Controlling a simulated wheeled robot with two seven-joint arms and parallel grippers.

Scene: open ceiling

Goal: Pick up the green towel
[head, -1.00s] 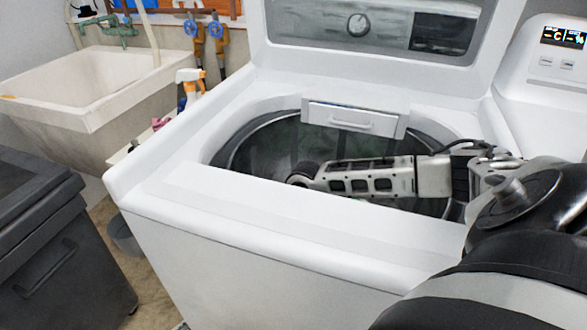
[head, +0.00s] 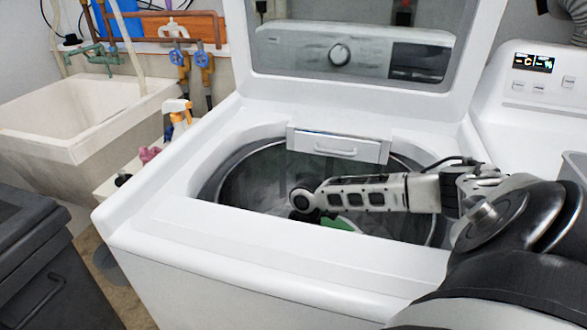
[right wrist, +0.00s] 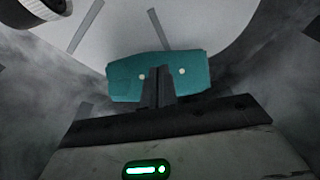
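The green towel (right wrist: 122,80) is a teal-green piece with two pale dots in the right wrist view. In the head view only a small green patch of the towel (head: 342,224) shows below my right arm, inside the open washing machine (head: 190,245). The arm, the front rim and the drum hide the rest. My right gripper (right wrist: 157,72) has its dark fingers close together, with the tips against the middle of the towel; it appears shut on it. In the head view its fingers are hidden down in the drum. My left gripper is not in view.
The raised lid (head: 350,55) stands behind the opening. A white sink (head: 70,120), a spray bottle (head: 178,112) and a dark bin (head: 40,270) are at the left. A second white machine (head: 545,110) is at the right. The drum rim surrounds my right forearm.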

